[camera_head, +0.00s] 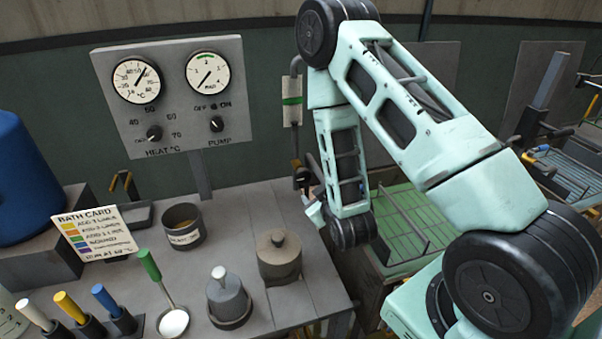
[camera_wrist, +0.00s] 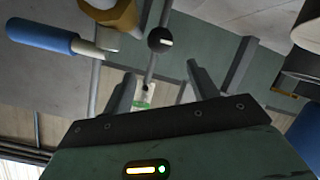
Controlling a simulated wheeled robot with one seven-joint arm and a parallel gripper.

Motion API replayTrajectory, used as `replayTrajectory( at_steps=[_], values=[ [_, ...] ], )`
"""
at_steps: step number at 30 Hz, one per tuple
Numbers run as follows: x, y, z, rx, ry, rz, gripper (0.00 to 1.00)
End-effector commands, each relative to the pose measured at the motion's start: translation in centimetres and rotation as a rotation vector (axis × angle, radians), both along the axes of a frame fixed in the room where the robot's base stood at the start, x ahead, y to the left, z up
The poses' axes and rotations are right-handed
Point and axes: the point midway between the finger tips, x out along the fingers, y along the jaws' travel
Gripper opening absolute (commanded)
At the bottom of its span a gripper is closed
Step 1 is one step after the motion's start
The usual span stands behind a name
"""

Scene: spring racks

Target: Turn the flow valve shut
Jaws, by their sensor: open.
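A blue-handled lever (camera_wrist: 40,36) reaches in from the left of the wrist view, beside a brass fitting (camera_wrist: 112,14) on a pipe; these look like the flow valve. The lever lies roughly across the pipe in that tilted view. My gripper (camera_wrist: 160,88) is open, its two dark fingers apart with nothing held between them. The lever is left of and beyond the fingers, apart from them. A flow gauge with a green band (camera_head: 292,100) hangs on the pipe in the head view and shows between the fingers. In the head view my arm hides most of the valve area.
A black ball knob (camera_wrist: 160,40) on a thin rod stands beyond the fingers. The dial panel (camera_head: 224,120) is left of the pipe. The bench (camera_head: 235,215) holds a lidded pot (camera_head: 279,257), a grey weight (camera_head: 228,298), a cup (camera_head: 183,226) and a green-handled ladle (camera_head: 150,265).

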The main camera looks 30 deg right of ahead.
Motion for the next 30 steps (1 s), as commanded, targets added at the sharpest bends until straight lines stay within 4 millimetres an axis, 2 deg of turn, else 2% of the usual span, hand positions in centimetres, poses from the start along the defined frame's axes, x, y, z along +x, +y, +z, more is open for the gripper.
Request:
replayTrajectory(
  at_steps=[3, 12, 19, 30],
  values=[
    [0.7, -0.2, -0.9, 0.001, -0.006, -0.002, 0.59],
    [2.2, -0.7, -1.4, 0.001, -0.004, 0.001, 0.59],
    [6.5, -2.0, -2.2, 0.001, 0.0, 0.0, 0.59],
    [13.0, -4.0, -4.6, 0.002, -0.001, 0.001, 0.59]
  ],
)
